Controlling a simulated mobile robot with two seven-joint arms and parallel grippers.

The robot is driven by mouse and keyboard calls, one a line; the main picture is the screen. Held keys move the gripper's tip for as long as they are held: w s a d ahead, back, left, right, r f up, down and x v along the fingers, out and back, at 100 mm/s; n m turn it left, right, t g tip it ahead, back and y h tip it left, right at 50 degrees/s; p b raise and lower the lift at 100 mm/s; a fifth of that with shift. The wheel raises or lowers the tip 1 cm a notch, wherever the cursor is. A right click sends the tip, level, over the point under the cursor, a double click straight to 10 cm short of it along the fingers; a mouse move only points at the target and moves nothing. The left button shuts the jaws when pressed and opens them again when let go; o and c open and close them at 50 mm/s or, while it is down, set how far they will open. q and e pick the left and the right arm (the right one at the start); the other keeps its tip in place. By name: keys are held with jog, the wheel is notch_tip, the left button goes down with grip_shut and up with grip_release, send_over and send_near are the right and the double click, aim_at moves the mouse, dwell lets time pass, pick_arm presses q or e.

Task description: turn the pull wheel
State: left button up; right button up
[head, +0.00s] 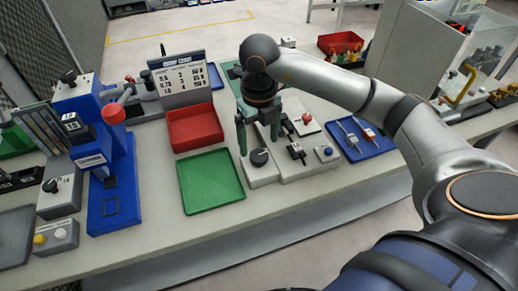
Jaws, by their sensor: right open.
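A round black knob (260,157) sits on a pale grey box on the bench; it may be the pull wheel, but no label confirms this. My right gripper (257,140) points down from above, close to the back of this knob. Its greenish fingers are apart, with nothing visibly held between them. I cannot tell whether a finger touches the knob or the box. The gripper hides part of the equipment behind it. My left gripper is not in view.
A green tray (212,205) and a red tray (168,126) lie left of the gripper. A small box with a blue button (326,152) and a blue tray (383,143) are to the right. A blue machine (125,170) stands further left. The bench front is clear.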

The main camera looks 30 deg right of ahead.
aim_at(259, 155)
notch_tip(259, 155, up, 8)
dwell(0.8)
